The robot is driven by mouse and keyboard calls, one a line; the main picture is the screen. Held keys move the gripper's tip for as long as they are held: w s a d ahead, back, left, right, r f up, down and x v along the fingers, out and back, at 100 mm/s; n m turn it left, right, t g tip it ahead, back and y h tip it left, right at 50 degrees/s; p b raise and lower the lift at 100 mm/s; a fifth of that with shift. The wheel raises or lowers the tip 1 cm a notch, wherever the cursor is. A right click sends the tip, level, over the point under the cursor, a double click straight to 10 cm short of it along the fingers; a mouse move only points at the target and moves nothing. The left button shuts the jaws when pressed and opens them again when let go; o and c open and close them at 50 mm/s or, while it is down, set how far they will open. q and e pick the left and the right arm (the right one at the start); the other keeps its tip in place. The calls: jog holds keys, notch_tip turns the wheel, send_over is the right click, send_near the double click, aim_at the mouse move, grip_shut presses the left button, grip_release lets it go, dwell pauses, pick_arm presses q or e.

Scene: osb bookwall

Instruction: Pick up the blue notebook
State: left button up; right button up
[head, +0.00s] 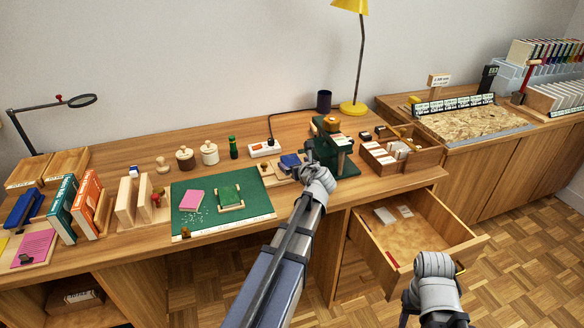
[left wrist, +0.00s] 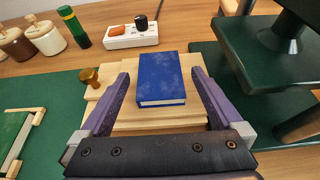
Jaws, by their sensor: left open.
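The blue notebook (left wrist: 162,80) lies flat on a pale wooden board (left wrist: 128,117). In the head view the notebook (head: 289,161) shows just left of my left gripper (head: 309,157), near the middle of the desk. In the left wrist view my left gripper (left wrist: 160,74) is open, with one purple finger on each side of the notebook. I see a gap at each side; the gripper holds nothing. My right gripper (head: 437,266) is low at the right, in front of the open drawer. Its jaw state does not show.
A dark green stand (left wrist: 235,58) is close on the right of the notebook. A brass knob (left wrist: 91,77) is on its left. A power strip (left wrist: 131,36) lies behind. A green mat (head: 240,212) with a pink pad is to the left. An open drawer (head: 432,228) juts out.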

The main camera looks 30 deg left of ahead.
pick_arm(q)
jog(key=shift+x, duration=0.85)
jog(key=c, duration=1.3)
jog(key=shift+r, duration=0.1)
jog(key=shift+c, duration=0.2)
